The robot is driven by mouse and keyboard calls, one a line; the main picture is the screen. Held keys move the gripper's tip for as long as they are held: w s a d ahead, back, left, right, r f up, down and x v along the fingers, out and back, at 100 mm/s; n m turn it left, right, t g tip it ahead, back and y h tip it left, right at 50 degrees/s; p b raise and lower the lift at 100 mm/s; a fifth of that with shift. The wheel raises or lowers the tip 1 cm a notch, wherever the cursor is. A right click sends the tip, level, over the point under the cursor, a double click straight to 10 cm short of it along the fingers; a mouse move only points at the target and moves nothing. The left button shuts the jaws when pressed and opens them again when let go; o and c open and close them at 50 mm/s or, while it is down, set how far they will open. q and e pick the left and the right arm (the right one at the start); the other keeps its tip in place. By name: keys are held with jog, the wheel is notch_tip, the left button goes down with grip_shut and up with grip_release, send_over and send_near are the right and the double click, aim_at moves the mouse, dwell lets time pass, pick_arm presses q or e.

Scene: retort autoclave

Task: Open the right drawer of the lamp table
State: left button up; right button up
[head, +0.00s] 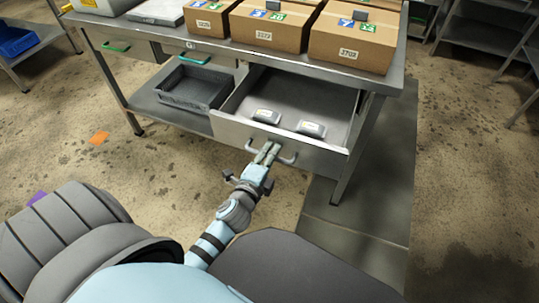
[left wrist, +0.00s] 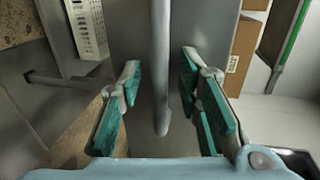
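The lamp table is a grey steel table (head: 394,82) across the upper middle of the head view. Its right drawer (head: 328,157) is pulled well out, its inside in sight, with two small grey labelled items (head: 311,129) lying in it. A grey bar handle (head: 289,160) is on its front. My left gripper (head: 266,153) is at this handle. In the left wrist view the handle bar (left wrist: 160,65) stands between the teal finger pads of the left gripper (left wrist: 160,92), with visible gaps on both sides, so it is open around the bar. My right gripper is out of view.
Cartons (head: 358,36) stand on the tabletop. Other drawer fronts with green handles (head: 116,47) are shut at the left. A grey crate (head: 192,91) sits on the lower shelf. A dark mat (head: 357,210) lies at the right. The floor at left is mostly clear.

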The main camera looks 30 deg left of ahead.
pick_arm(q)
jog(key=v, duration=1.2)
